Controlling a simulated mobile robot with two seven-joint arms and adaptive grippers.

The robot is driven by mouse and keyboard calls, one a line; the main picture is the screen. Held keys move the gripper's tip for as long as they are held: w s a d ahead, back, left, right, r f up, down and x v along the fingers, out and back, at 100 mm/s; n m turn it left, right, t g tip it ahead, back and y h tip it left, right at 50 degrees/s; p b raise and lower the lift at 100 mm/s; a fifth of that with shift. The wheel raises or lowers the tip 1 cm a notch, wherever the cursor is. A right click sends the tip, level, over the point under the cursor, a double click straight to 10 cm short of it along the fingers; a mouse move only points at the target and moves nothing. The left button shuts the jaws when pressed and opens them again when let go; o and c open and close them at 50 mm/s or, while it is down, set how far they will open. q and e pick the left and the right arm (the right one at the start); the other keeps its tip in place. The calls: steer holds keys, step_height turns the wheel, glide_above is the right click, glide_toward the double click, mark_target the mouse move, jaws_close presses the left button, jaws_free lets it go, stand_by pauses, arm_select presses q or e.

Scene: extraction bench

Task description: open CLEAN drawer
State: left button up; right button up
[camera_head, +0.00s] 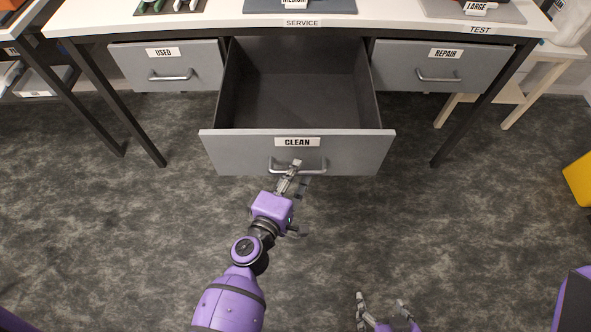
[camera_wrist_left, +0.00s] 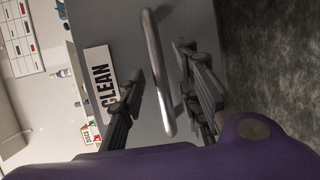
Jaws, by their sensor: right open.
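The CLEAN drawer (camera_head: 230,152) is grey and pulled far out from under the bench, with its empty inside showing. Its bar handle (camera_head: 316,172) sits on the front below the CLEAN label (camera_head: 297,142). My left gripper (camera_head: 294,178) is at the handle. In the left wrist view the handle (camera_wrist_left: 158,70) runs between the two spread fingers of my left gripper (camera_wrist_left: 158,85), with visible gaps beside the bar. My right gripper (camera_head: 382,305) is open and empty, low in the head view, away from the drawer.
The USED drawer (camera_head: 125,63) at left and the REPAIR drawer (camera_head: 460,55) at right are shut. Dark bench legs (camera_head: 130,115) stand on either side. A yellow object (camera_head: 580,178) is at the right edge. The carpet (camera_head: 120,230) in front is clear.

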arm_select(q)
steer(key=shift+w+d+f, duration=0.15)
steer(key=shift+w+d, duration=0.05)
steer(key=shift+w, duration=0.3)
steer(key=shift+c, duration=0.3)
jaws_close()
